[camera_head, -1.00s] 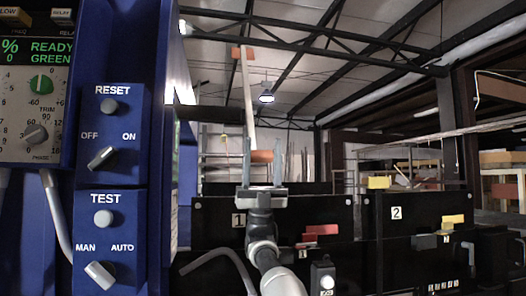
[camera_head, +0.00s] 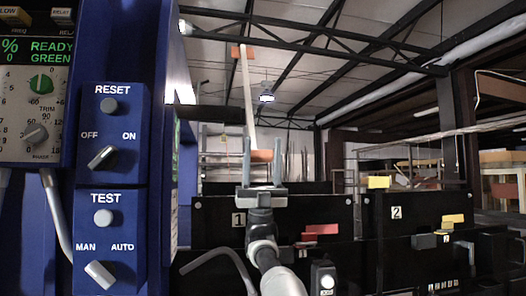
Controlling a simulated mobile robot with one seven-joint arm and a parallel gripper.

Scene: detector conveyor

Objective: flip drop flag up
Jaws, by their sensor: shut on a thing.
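My gripper (camera_head: 262,158) stands upright in the middle of the head view, in front of the bin marked 1. Its two grey fingers are shut on a wand, around the orange block at the wand's lower end. The wand (camera_head: 248,95) is a long pale stick that rises from the gripper and leans slightly left. A second orange block (camera_head: 242,51) is at its top. I cannot pick out a drop flag with certainty in this view.
A blue control cabinet (camera_head: 165,110) with RESET and TEST panels fills the left side. Black bins marked 1 (camera_head: 320,205) and 2 (camera_head: 430,205) stand behind and right of my gripper, with red and yellow blocks. A small black button box (camera_head: 324,270) is at lower right.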

